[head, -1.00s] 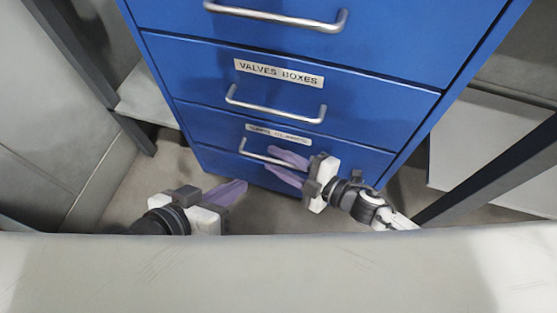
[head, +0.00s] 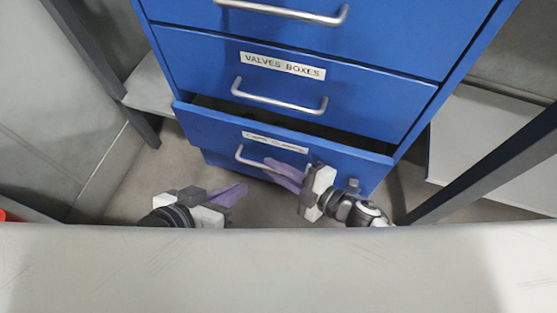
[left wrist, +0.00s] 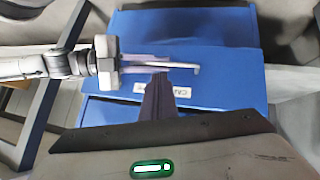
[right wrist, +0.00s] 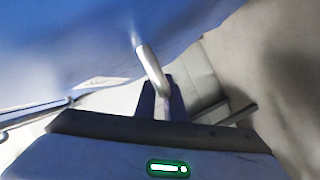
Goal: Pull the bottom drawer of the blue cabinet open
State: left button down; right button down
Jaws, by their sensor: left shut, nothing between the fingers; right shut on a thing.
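The blue cabinet (head: 300,82) fills the upper middle of the head view. Its bottom drawer (head: 217,130) stands partly out, with a dark gap above its front. The drawer's metal handle (head: 242,156) is under a partly hidden label (head: 275,142). My right gripper (head: 282,172) is shut on this handle, which also shows between its fingers in the right wrist view (right wrist: 150,68). My left gripper (head: 236,192) is shut and empty, apart from the drawer and to its lower left. The left wrist view shows the drawer front (left wrist: 225,75) and the handle's end (left wrist: 193,67).
The closed drawer above, labelled "VALVES BOXES" (head: 283,66), has its own handle (head: 280,103). Dark posts stand left (head: 95,65) and right (head: 490,170) of the cabinet. Bare floor (head: 130,182) lies at the lower left.

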jog(key=shift+w+d, duration=0.1)
jog(key=shift+w, duration=0.05)
jog(key=c, duration=1.8)
grip_release()
jog(key=shift+c, duration=0.2)
pick_arm(q)
jog(key=shift+w, duration=0.2)
jog(key=shift+r, duration=0.25)
